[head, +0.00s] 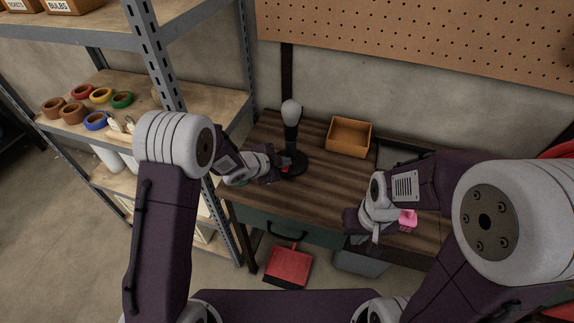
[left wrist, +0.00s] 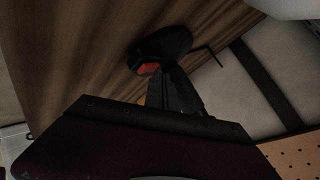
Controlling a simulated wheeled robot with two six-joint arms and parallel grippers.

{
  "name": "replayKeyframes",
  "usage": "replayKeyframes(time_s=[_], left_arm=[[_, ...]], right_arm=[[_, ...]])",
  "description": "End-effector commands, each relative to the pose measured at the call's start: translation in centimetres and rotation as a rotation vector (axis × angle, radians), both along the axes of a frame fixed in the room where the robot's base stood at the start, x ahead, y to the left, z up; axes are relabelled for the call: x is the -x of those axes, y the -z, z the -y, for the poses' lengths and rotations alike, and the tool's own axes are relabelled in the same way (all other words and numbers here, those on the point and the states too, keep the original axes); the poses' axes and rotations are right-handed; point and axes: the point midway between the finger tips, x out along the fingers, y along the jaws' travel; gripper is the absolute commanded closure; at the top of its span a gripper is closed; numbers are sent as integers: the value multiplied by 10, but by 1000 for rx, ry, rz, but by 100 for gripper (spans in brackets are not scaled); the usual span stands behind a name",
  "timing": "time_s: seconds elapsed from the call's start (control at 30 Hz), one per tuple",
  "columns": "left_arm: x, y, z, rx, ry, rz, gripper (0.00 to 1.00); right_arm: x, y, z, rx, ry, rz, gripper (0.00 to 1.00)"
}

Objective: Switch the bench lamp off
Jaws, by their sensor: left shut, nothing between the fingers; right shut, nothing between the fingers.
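The bench lamp (head: 291,135) stands upright on the wooden workbench, with a pale rounded bulb on top of a black stem. The bulb looks dull grey and I see no glow from it. Its round black base (left wrist: 172,42) shows in the left wrist view, with a red switch (left wrist: 149,68) on its edge. My left gripper (head: 284,172) is shut and empty at the base, its tips close to the switch; I cannot tell whether they touch. It also shows in the left wrist view (left wrist: 168,78). My right gripper (head: 376,236) is shut and empty at the bench's front edge.
A wooden box (head: 349,137) stands right of the lamp. A pink cloth (head: 408,219) lies beside my right gripper. A metal shelf (head: 165,62) with coloured rolls rises at the left. A red dustpan (head: 289,266) is below the bench. Bare bench (head: 335,183) lies between my grippers.

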Motion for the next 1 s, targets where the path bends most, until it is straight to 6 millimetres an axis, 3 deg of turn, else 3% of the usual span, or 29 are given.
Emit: replayKeyframes(time_s=[0.3, 0.67, 1.0], left_arm=[[2, -15, -1, 0, 0, 0, 100], [2, -16, -1, 0, 0, 0, 100], [5, -49, -2, 0, -1, 1, 100]], right_arm=[[0, -14, 0, 0, 0, 0, 100], [0, -14, 0, 0, 0, 0, 100], [0, -43, 0, 0, 0, 0, 100]])
